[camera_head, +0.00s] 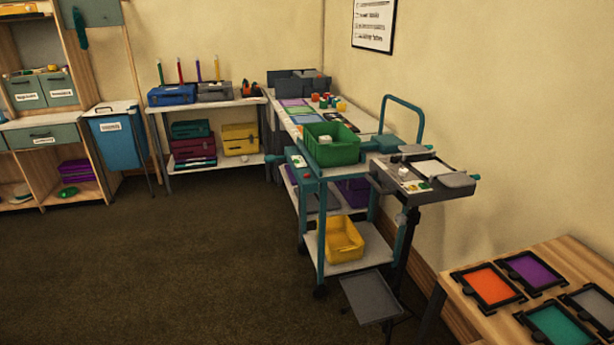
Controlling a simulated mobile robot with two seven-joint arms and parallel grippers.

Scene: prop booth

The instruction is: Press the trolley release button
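A teal-framed trolley (313,236) stands right of centre, its long side against a worktable by the right wall. A small white panel with a green spot (298,161) sits at the trolley's left top end; it is too small to tell whether it is the release button. A grey console on a black stand (426,178) stands just right of the trolley and carries a pale plate with small red and green marks (415,185). Neither of my grippers is in view.
The trolley bears a green bin (332,150) on top and a yellow bin (341,238) below. A grey pedal-like plate (370,298) is near the floor in front. A wooden table with colored trays (452,287) stands at lower right. The brown floor at left is clear.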

